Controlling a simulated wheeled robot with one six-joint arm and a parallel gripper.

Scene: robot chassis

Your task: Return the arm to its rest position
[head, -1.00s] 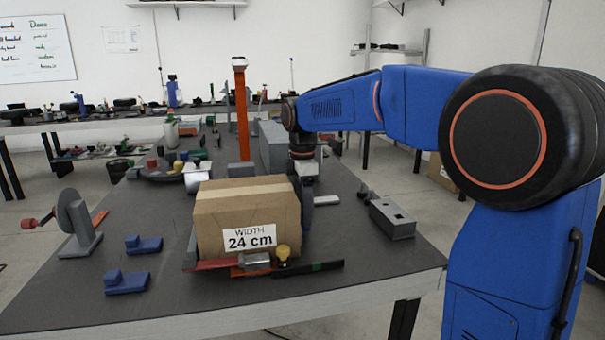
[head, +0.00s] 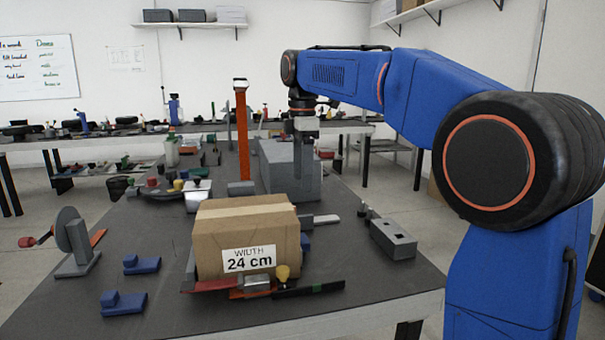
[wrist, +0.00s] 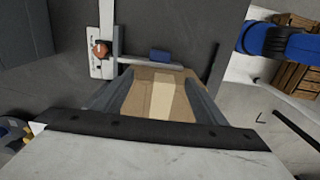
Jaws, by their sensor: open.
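My gripper (head: 306,160) hangs pointing down from the raised blue arm in the head view, above and behind the cardboard box. In the wrist view its two grey fingers (wrist: 160,95) are spread apart, with the box visible below between them. The cardboard box (head: 213,236), labelled "WIDTH 24 cm", sits on the dark workbench (head: 200,305) near its front. The gripper is apart from the box and holds nothing. The box also shows in the wrist view (wrist: 161,97).
An orange post (head: 243,137) and a large grey block (head: 282,168) stand behind the box. Blue brackets (head: 123,303) and a grey disc stand (head: 73,242) lie left. A grey block with holes (head: 393,239) lies right. Small parts lie along the box's front.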

